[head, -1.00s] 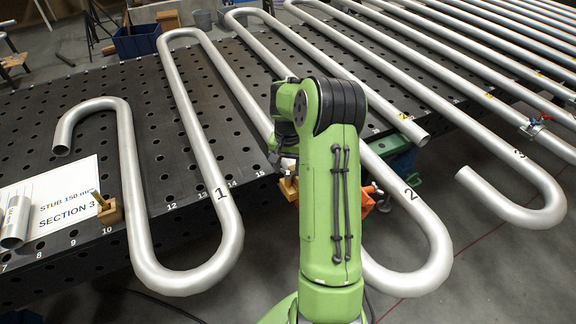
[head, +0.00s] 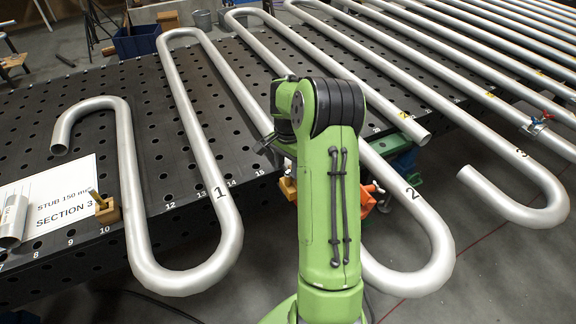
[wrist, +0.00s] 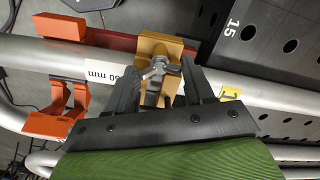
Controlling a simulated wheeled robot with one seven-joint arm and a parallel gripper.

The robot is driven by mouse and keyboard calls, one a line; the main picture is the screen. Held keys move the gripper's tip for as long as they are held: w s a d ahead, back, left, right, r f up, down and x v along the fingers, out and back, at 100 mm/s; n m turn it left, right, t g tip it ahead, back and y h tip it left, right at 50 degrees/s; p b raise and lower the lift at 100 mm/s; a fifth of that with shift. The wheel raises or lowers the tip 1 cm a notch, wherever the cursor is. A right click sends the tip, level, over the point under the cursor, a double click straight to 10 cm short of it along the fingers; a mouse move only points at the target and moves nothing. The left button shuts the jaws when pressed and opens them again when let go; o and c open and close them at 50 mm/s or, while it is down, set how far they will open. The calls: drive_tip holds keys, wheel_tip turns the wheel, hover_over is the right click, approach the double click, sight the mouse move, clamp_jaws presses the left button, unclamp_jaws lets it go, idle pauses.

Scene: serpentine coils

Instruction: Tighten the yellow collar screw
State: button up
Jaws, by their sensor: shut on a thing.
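The yellow collar (wrist: 160,47) sits on a silver pipe (wrist: 60,57) in the wrist view. Its metal wing screw (wrist: 158,71) faces my gripper (wrist: 160,74). The dark fingers stand on either side of the screw head and are shut on it. The screw's lower shank shows between the fingers; how deep it is threaded cannot be seen.
Orange clamp parts (wrist: 60,123) lie left of my gripper, beside the pipe. The black perforated table (head: 150,180) carries long looping pipes (head: 215,190).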

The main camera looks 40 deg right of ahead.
drive_tip(key=shift+r+m, duration=0.1)
drive_tip(key=shift+m, duration=1.2)
drive_tip(key=shift+w+b, duration=0.1)
drive_tip(key=shift+b, duration=0.2)
drive_tip(key=shift+r, duration=0.1)
drive_tip(key=o, duration=1.1)
drive_tip(key=shift+c, duration=0.2)
wheel_tip(320, 180, up, 16)
drive_tip(key=p, duration=0.3)
drive_tip(key=shift+f, duration=0.2)
